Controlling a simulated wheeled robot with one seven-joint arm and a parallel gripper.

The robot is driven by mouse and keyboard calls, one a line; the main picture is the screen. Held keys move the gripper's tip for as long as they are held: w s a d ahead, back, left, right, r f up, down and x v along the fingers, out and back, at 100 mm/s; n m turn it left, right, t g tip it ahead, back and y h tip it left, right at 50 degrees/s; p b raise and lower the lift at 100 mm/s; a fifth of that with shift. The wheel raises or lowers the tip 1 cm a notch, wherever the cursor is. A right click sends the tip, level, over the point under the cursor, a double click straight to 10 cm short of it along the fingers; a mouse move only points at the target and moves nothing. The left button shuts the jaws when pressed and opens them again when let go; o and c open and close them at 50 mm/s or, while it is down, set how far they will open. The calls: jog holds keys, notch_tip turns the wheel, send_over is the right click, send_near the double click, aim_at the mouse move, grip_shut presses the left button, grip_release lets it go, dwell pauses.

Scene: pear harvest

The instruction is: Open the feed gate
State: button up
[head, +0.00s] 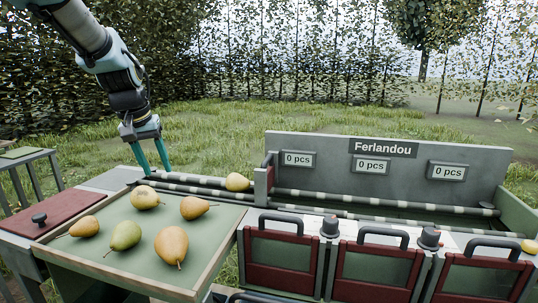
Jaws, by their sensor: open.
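The feed gate appears to be the small upright grey plate with a dark red edge (264,182), standing across the roller lane (200,190). It looks closed, with one yellow pear (237,182) on the rollers just left of it. My gripper (157,173) points down over the left end of the rollers. Its two teal fingers are apart with nothing between them, and it is well to the left of the gate and the pear. Whether the fingertips touch the rollers is hard to tell.
A wood-rimmed green tray (222,238) in front holds several pears. A dark red panel with a black knob (39,218) lies left. Several red-framed bins with black handles (281,222) line the front right. The grey Ferlandou board (330,150) stands behind the rollers, showing "0 pcs" displays.

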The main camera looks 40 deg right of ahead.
jog(key=s+d+r+m+h, duration=0.1)
jog(key=s+d+r, duration=0.1)
jog(key=d, duration=0.5)
jog(key=s+d+r+m, duration=0.1)
jog(key=s+d+r, duration=0.15)
jog(key=d, duration=0.55)
jog(key=m+g+h, duration=0.1)
jog(key=m, duration=0.1)
send_near(267, 157)
jog(key=p+x, duration=0.1)
jog(key=x, duration=0.7)
jog(key=shift+a+p, duration=0.1)
jog(key=shift+p, duration=0.3)
grip_shut()
